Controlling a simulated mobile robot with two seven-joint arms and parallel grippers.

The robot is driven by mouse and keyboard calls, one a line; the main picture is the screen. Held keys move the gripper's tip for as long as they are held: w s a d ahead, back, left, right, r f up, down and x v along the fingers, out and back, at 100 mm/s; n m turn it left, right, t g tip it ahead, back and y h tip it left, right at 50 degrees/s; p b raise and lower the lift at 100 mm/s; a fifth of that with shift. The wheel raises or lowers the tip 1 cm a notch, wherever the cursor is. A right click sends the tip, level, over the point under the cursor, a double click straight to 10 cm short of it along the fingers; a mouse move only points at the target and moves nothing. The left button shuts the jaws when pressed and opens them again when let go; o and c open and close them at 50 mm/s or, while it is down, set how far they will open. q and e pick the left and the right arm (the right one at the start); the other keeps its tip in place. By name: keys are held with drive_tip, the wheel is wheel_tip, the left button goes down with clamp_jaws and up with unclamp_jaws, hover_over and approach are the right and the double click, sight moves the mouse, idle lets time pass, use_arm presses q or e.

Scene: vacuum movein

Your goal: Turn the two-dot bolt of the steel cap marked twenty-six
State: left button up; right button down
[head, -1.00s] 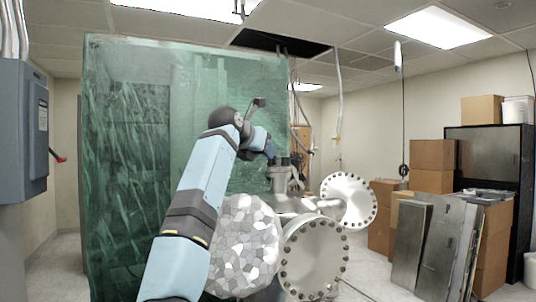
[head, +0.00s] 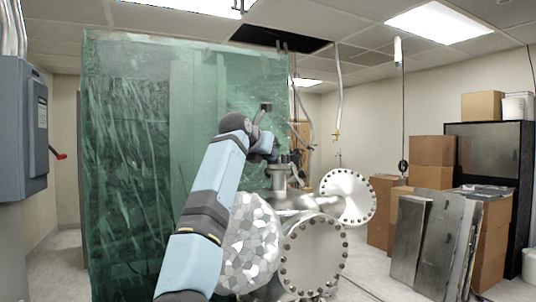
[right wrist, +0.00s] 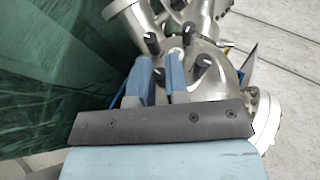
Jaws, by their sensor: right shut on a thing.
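The steel cap (head: 279,168) tops a short upright neck of the metal vessel in the head view, partly behind my right arm. In the right wrist view several black-headed bolts stand on the steel; the clearest are a left one (right wrist: 152,42), a far one (right wrist: 187,32) and a right one (right wrist: 203,60). They carry small pale marks, too small to count as dots. No number is readable. My right gripper (right wrist: 160,66) has its blue fingers among these bolts and is shut on a bolt, mostly hidden between the fingers. My left gripper is out of view.
A green translucent curtain (head: 130,150) hangs close left of the arm. The vessel has a large bolted flange (head: 314,255), a second flange (head: 347,196) and a foil-like patterned round part (head: 250,245).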

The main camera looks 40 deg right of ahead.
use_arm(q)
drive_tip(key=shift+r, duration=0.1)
use_arm(e)
drive_tip(key=m+g+y+p, duration=0.1)
drive_tip(key=m+g+p, duration=0.3)
drive_tip(key=g, duration=0.1)
drive_tip(key=m+g+y+p, duration=0.2)
drive_tip(key=m+g+p, duration=0.2)
drive_tip(key=m+p, duration=0.1)
drive_tip(key=w+m+g+y+p, duration=0.1)
drive_tip(key=m+g+p, duration=0.3)
drive_tip(key=g, duration=0.1)
drive_tip(key=shift+d+g+y, duration=0.1)
drive_tip(key=shift+g+y, duration=0.2)
drive_tip(key=shift+y, duration=0.1)
drive_tip(key=c, duration=1.1)
unclamp_jaws()
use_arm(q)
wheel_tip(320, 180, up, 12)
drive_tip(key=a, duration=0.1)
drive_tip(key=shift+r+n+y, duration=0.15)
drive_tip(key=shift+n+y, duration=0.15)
